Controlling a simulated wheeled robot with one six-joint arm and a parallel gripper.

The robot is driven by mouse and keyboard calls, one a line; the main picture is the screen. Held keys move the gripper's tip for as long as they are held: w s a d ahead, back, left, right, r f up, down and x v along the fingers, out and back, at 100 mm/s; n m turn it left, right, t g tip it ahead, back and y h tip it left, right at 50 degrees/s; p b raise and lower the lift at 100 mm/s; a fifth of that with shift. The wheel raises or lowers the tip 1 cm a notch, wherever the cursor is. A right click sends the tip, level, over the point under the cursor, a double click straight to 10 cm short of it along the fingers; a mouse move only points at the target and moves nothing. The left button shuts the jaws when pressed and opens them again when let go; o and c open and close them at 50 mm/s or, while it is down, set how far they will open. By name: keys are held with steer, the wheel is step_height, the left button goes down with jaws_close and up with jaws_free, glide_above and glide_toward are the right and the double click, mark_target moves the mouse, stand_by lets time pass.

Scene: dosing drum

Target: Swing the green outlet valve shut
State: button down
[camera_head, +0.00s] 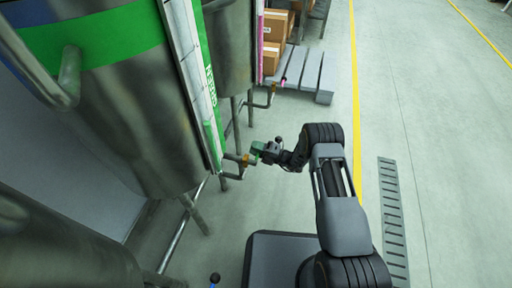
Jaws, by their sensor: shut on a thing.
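The green outlet valve (246,159) sits on a short pipe low on the near steel drum, the one with the green band. Its brass-coloured body and a downturned spout show. A small part of its green handle (257,147) shows at my gripper's jaws. My gripper (262,152) reaches in from the right and is shut on the green handle. The jaws hide most of the handle, so its exact angle is hard to tell.
The near drum (130,120) stands on metal legs at the left. Behind it, a second drum has a pink-handled outlet (283,80). A grey pallet (305,72) with cardboard boxes (272,57) stands at the back. A floor grate (392,215) lies at right; open floor surrounds it.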

steer(key=shift+f+m, duration=0.15)
steer(key=shift+m, duration=0.15)
steer(key=c, duration=0.8)
jaws_free()
steer(key=p+v, duration=0.2)
steer(key=v, duration=1.2)
steer(key=shift+p, duration=0.3)
steer(key=shift+a, duration=0.1)
